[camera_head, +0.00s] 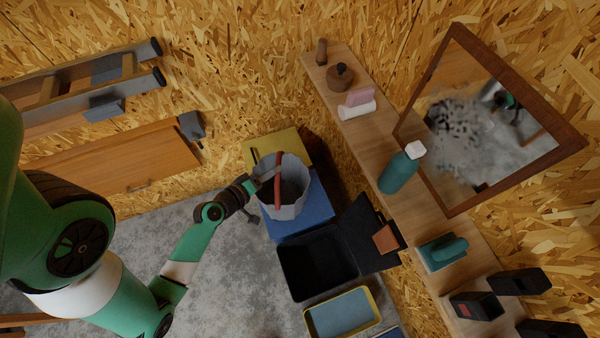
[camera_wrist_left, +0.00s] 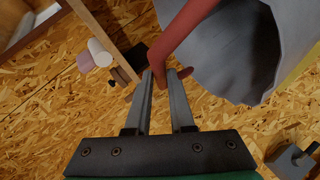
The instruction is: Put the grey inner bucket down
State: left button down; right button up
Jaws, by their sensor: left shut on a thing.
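The grey inner bucket (camera_head: 294,206) has a faceted grey wall, a dark inside and a red handle (camera_head: 278,195). It appears over the blue box (camera_head: 315,208) in the head view; whether it touches the box I cannot tell. My left gripper (camera_head: 262,180) is shut on the red handle at the bucket's left side. In the left wrist view, the fingers of the left gripper (camera_wrist_left: 166,75) close around the handle (camera_wrist_left: 182,35), and the bucket's grey side (camera_wrist_left: 235,50) fills the upper right. My right gripper is not in view.
A yellow box (camera_head: 262,146) lies behind the bucket. An open black bin (camera_head: 318,262) with its lid raised and a yellow-rimmed tray (camera_head: 342,312) stand in front. A plank shelf (camera_head: 378,135) with a green bottle (camera_head: 397,175) and a framed mirror (camera_head: 440,195) are at right.

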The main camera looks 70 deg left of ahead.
aim_at(303, 170)
pick_arm(q)
jog(key=w+f, duration=0.2)
jog(key=w+a+f+b, duration=0.1)
jog(key=w+f, duration=0.1)
jog(key=w, duration=0.1)
jog(key=w+f, duration=0.3)
jog(key=shift+w+a, duration=0.25)
jog(key=shift+a, duration=0.05)
jog(key=shift+w+a+f, duration=0.1)
jog(key=shift+w+f, duration=0.05)
jog(key=shift+f, duration=0.05)
jog(key=shift+w+f+b, duration=0.2)
jog(key=shift+f+b, duration=0.1)
jog(key=shift+b, duration=0.1)
notch_tip(303, 170, down, 3)
jog(key=b, duration=0.3)
jog(key=shift+f, duration=0.15)
jog(key=shift+r, duration=0.2)
jog(key=shift+f, duration=0.15)
jog(key=c, duration=0.8)
grip_release()
